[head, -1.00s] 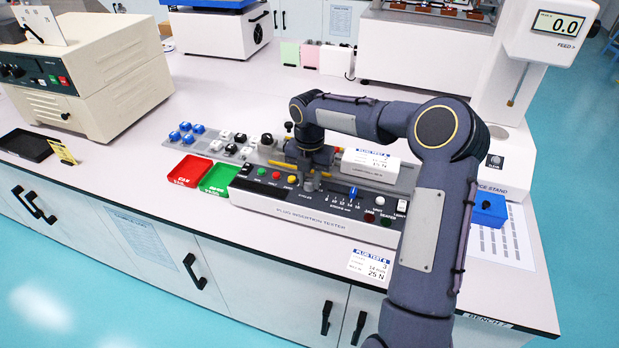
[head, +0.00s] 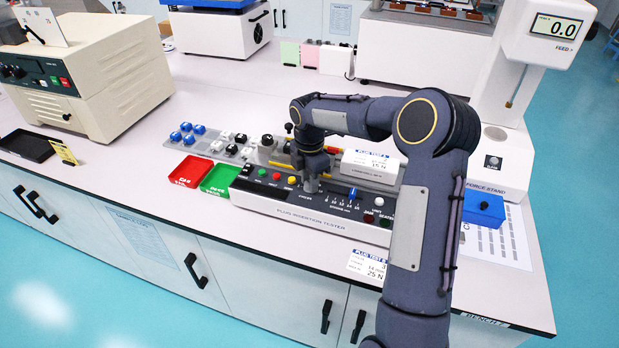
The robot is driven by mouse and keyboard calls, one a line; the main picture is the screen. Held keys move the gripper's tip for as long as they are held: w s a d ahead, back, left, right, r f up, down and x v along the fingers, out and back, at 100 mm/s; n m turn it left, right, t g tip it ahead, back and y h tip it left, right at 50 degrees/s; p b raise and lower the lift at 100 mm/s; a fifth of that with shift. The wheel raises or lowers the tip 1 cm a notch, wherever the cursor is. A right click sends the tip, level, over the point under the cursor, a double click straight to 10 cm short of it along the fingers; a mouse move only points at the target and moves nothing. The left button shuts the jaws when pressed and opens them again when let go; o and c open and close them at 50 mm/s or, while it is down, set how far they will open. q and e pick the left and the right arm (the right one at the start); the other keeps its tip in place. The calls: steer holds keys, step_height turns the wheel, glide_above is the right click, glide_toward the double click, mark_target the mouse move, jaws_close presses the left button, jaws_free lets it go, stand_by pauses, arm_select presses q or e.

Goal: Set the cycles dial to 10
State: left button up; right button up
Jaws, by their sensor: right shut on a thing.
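The plug insertion tester (head: 305,219) is a long, low white unit with a dark control panel on the bench. My right gripper (head: 312,187) points down onto the panel, between the yellow button (head: 292,180) and the stroke scale. It is shut on the cycles dial, which its fingers almost wholly hide. The dial's pointer and numbers cannot be read. My left gripper is not in view.
A blue slider knob (head: 353,193) stands right of the gripper. Red (head: 190,171) and green (head: 219,179) trays lie left of the tester. A white box (head: 370,167) sits behind. Bare bench lies behind the plugs.

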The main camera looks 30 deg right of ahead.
steer(key=m, duration=0.3)
steer(key=shift+m, duration=0.4)
steer(key=m, duration=0.3)
steer(key=shift+m, duration=0.3)
steer(key=m, duration=0.3)
steer(key=shift+m, duration=0.3)
steer(key=m, duration=0.3)
steer(key=shift+m, duration=0.3)
steer(key=m, duration=0.3)
steer(key=shift+m, duration=0.3)
steer(key=m, duration=0.3)
steer(key=shift+r+m+p, duration=0.1)
steer(key=shift+m+p, duration=0.3)
steer(key=m, duration=0.6)
steer(key=shift+p, duration=0.35)
steer(key=shift+m, duration=0.3)
